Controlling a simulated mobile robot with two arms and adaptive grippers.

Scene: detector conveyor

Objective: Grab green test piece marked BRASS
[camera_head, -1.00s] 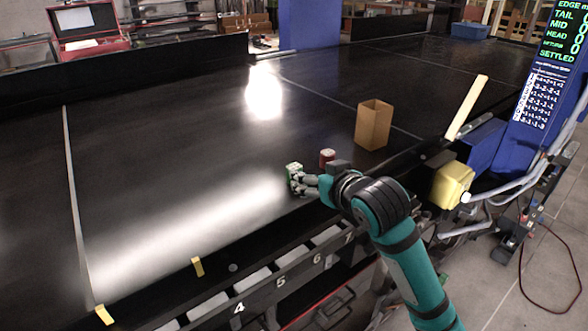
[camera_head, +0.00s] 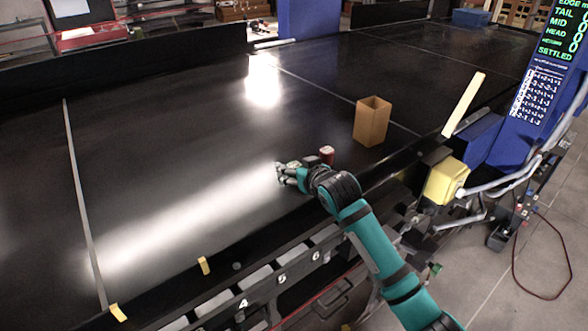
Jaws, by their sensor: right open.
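The green test piece (camera_head: 294,164) is on the black conveyor belt, mostly hidden by my right gripper. Only a small pale and green top edge shows, and its marking cannot be read. My right gripper (camera_head: 283,174) is open, with its fingers at the piece; whether they touch it cannot be told. A small red piece with a pale top (camera_head: 326,154) stands just behind and to the right of the gripper. My left gripper is not in view.
An open brown box (camera_head: 372,122) stands on the black belt (camera_head: 170,170) to the right. A yellow housing (camera_head: 446,182) and a blue readout panel (camera_head: 545,75) are at the right side. The belt to the left is clear.

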